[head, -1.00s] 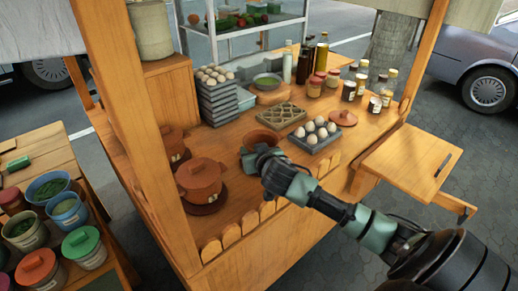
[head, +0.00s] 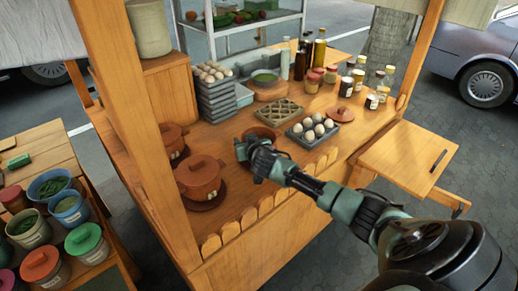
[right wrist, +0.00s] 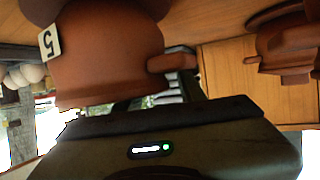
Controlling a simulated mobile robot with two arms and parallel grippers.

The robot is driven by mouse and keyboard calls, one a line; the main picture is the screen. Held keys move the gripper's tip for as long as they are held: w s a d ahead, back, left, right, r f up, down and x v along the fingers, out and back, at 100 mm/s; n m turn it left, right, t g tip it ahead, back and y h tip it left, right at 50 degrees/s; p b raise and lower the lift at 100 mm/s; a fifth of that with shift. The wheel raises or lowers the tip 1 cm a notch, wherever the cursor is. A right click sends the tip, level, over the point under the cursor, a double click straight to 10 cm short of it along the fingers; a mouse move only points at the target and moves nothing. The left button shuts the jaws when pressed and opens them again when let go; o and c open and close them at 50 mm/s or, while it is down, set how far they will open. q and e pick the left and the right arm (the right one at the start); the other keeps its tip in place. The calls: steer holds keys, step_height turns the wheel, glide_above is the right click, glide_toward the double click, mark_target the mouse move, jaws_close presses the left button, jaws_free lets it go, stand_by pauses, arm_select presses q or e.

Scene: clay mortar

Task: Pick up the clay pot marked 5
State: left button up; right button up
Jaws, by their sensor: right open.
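The clay pot marked 5 (right wrist: 105,55) is large and close in the right wrist view, which is upside down. It is reddish brown, with a white "5" label and a stubby side handle. In the head view I take it to be the lidless pot (head: 264,132) on the counter, partly hidden behind my right gripper. My right gripper (head: 242,149) is open at the pot's near left side. Its dark body (right wrist: 165,140) fills the bottom of the wrist view. Whether the fingers touch the pot is hidden. My left gripper is not in view.
Two lidded clay pots stand to the left, the nearer (head: 199,178) close to my gripper. An egg tray (head: 313,131), a wooden lattice (head: 281,112) and a clay lid (head: 341,114) are to the right. Scalloped boards (head: 248,217) line the counter's front edge.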

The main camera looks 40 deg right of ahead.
steer(key=c, duration=0.8)
jaws_close()
steer(key=shift+s+a+f, duration=0.1)
stand_by(0.4)
